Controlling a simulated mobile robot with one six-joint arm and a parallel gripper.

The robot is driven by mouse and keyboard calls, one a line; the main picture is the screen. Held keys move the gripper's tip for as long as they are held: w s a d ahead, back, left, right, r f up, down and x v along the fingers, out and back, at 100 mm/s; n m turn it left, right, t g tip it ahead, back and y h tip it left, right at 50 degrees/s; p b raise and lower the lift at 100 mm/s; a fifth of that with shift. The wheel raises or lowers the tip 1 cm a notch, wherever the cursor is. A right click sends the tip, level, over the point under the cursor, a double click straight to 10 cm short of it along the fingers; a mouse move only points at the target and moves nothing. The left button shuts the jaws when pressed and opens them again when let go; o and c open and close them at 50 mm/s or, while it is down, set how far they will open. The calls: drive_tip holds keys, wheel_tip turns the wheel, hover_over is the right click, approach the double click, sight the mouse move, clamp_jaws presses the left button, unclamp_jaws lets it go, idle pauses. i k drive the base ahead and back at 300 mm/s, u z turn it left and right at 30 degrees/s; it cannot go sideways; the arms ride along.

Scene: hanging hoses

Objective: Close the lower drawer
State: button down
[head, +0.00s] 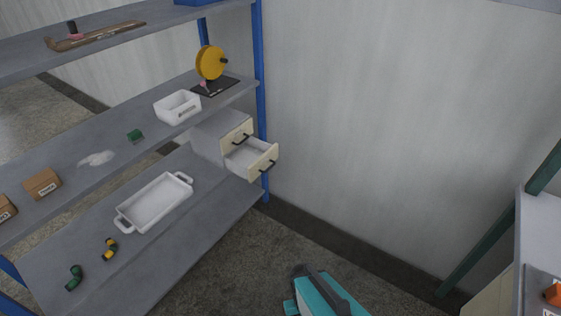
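A small grey drawer unit (212,136) stands on the lower shelf board at its right end, near the blue post. Its upper drawer (237,134) has a cream front with a dark handle and looks shut. The lower drawer (263,161) is pulled out, with a cream front, a dark handle and a pale inside that looks empty. A teal and dark grey part at the bottom edge appears to be mine. No gripper fingers show, and nothing of mine touches the drawers.
A white tray (155,203) and small green and yellow pieces lie on the lower shelf (185,232). Above are a white bin (177,107), a yellow reel (210,62) and boxes. Open floor (235,262) lies before the shelf. Another bench stands at right.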

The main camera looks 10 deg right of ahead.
sight(248, 160)
drive_tip(key=z, duration=0.3)
drive_tip(key=k, duration=0.15)
drive_tip(key=u, duration=0.7)
drive_tip(key=i, duration=0.8)
drive_tip(key=u, duration=0.65)
drive_tip(key=i, duration=0.4)
drive_tip(key=z, duration=0.15)
